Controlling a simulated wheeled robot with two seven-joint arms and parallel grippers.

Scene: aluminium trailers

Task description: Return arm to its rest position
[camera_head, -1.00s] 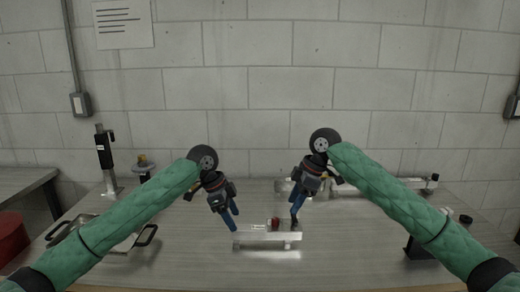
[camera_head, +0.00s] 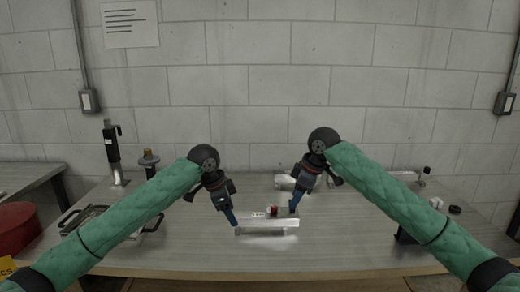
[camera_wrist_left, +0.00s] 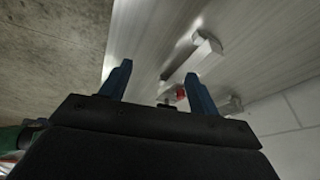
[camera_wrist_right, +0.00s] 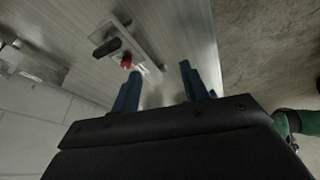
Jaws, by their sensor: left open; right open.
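My left gripper (camera_head: 229,214) hangs over the workbench, at the left end of a small aluminium trailer piece (camera_head: 267,231) in the head view. Its two blue fingers are apart with nothing held between them in the left wrist view (camera_wrist_left: 157,82). My right gripper (camera_head: 297,203) is near the right end of the piece, its fingers also apart and empty in the right wrist view (camera_wrist_right: 158,85). The piece carries a red part (camera_head: 272,210) on top. I cannot tell whether either gripper touches it. Both green-sleeved arms reach forward and inward.
On the workbench (camera_head: 190,255), a metal tray with black handles (camera_head: 150,229), a black-topped post (camera_head: 112,150) and a knobbed stand (camera_head: 149,162) stand at left. An aluminium assembly (camera_head: 405,175) lies at back right. A red bin (camera_head: 14,228) is far left. A block wall closes the back.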

